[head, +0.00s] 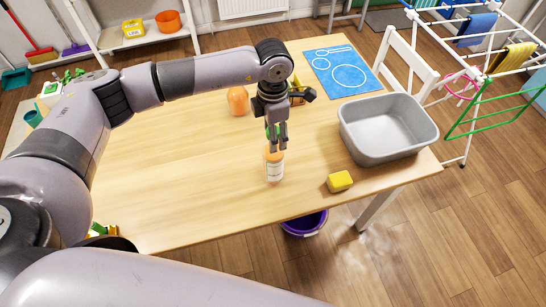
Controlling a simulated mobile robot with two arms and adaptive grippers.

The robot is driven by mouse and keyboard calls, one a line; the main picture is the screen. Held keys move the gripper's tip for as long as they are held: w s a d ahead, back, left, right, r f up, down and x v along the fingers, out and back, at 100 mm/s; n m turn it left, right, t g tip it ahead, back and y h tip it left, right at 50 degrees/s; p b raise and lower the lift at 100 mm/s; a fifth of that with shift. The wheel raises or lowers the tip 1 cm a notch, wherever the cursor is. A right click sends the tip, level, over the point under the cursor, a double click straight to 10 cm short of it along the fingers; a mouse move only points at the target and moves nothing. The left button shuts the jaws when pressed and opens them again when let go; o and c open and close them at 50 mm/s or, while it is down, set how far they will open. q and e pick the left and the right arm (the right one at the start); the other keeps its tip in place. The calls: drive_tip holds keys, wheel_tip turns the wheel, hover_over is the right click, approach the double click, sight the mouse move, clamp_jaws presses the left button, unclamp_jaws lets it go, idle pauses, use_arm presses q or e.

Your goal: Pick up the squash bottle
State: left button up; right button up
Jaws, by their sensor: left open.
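An orange bottle with a pale label (274,168), which looks like the squash bottle, stands upright on the wooden table (190,185) near its front edge. My left gripper (277,146) points down at the bottle's top, with its jaws open. The fingers overlap the upper part of the bottle in the picture and hide it. I cannot tell whether they touch it. My right gripper is not in view.
A grey basin (388,130) and a yellow sponge (340,181) are right of the bottle. A rounded orange object (238,101) stands behind it, left of my gripper. A blue mat (342,73) lies at the back. A purple bucket (304,223) is on the floor.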

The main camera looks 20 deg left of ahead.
use_arm(q)
drive_tip(key=shift+c, duration=0.4)
clamp_jaws()
idle(0.4)
idle(0.4)
